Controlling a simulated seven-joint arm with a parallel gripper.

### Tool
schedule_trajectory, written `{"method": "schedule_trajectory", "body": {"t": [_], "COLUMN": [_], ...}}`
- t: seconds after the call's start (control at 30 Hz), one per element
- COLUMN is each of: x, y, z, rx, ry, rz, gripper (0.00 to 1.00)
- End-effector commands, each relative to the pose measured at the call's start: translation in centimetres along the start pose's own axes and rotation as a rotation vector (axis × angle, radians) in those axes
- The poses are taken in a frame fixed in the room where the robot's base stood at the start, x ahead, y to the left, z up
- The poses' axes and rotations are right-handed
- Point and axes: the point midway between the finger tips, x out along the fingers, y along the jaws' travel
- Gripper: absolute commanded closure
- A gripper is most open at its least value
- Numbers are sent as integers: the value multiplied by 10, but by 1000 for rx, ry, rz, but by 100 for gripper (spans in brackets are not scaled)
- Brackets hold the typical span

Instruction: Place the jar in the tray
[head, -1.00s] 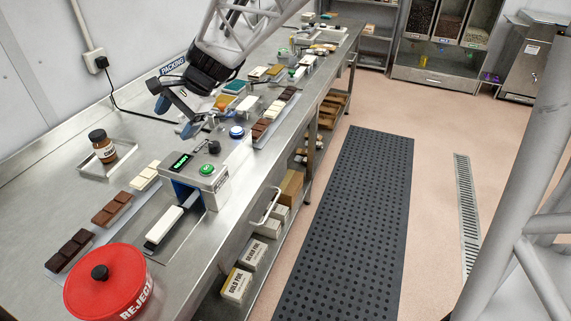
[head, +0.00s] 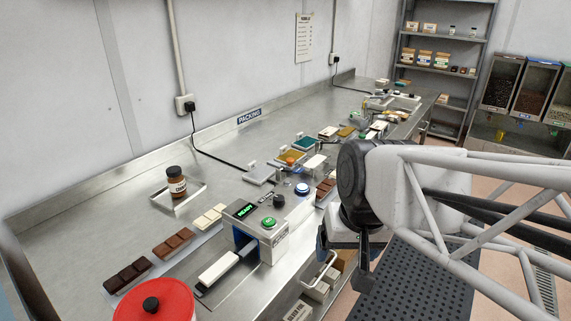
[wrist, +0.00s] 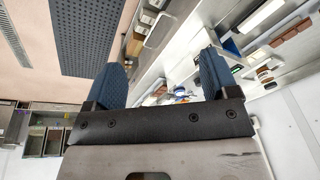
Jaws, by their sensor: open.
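The jar (head: 177,189) is brown with a black lid and a pale label. It stands upright at the left of the steel bench in the head view. The low pale tray (head: 194,198) is around its base; the jar appears to stand inside the tray's rim, at the back-left part. My gripper (head: 343,250) is open and empty, far to the right of the jar, by the bench's front edge. In the wrist view its blue fingers (wrist: 160,80) are wide apart with nothing between them.
A machine with a green button (head: 268,222) stands right of the tray. Chocolate bars (head: 174,242) lie in front of the tray. A red reject tub (head: 152,303) is at the near left. Moulds and small items fill the bench further back. The bench left of the tray is clear.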

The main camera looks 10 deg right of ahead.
Motion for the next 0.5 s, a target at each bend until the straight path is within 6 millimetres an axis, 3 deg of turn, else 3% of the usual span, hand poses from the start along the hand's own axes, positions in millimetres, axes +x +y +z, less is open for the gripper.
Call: {"method": "schedule_trajectory", "body": {"t": [0.2, 0.5], "x": [-1, 0], "y": [17, 20], "z": [24, 27], "rx": [-83, -97], "ry": [24, 26], "rz": [64, 74], "gripper": [20, 20]}}
